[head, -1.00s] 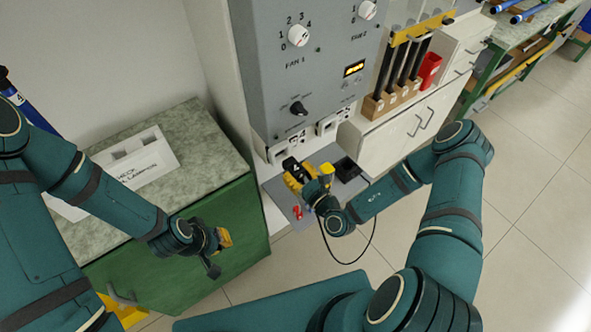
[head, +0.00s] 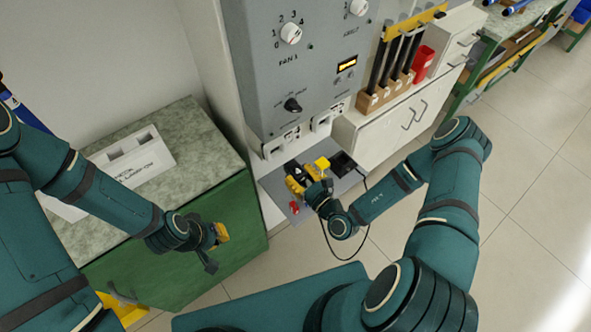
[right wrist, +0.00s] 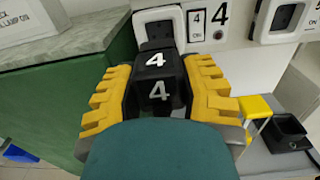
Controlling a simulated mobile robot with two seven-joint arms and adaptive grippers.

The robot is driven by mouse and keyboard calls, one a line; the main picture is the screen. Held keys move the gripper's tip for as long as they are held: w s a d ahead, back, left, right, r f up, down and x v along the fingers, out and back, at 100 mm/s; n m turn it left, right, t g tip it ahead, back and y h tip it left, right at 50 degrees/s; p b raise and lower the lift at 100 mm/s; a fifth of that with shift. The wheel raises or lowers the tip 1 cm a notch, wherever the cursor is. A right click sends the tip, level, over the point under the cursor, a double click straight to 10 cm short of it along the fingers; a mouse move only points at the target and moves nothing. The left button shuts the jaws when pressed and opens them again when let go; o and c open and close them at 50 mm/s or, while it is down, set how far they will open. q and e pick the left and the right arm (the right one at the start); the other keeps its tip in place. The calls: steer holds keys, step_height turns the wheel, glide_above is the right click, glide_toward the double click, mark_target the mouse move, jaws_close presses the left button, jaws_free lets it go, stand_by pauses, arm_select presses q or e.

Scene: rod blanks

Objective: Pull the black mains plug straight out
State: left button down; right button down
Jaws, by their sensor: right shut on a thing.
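The black mains plug (right wrist: 157,84), marked 4, sits between the yellow fingers of my right gripper (right wrist: 160,95), which is shut on it. In the head view the right gripper (head: 297,177) is in front of the grey cabinet's lower edge. A white socket (right wrist: 195,30) labelled 4 is just behind the plug in the wrist view. The plug overlaps it there, so I cannot tell whether they touch. A black cable (head: 327,240) loops below the right gripper. My left gripper (head: 215,243) hangs in front of the green cabinet, apart from the plug; its opening is unclear.
A second white socket (head: 326,121) is to the right. The green cabinet (head: 180,270) stands left. Clear floor lies to the right.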

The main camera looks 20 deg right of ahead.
mark_target(303, 180)
steer(key=shift+p+v, duration=0.45)
steer(key=shift+v, duration=1.15)
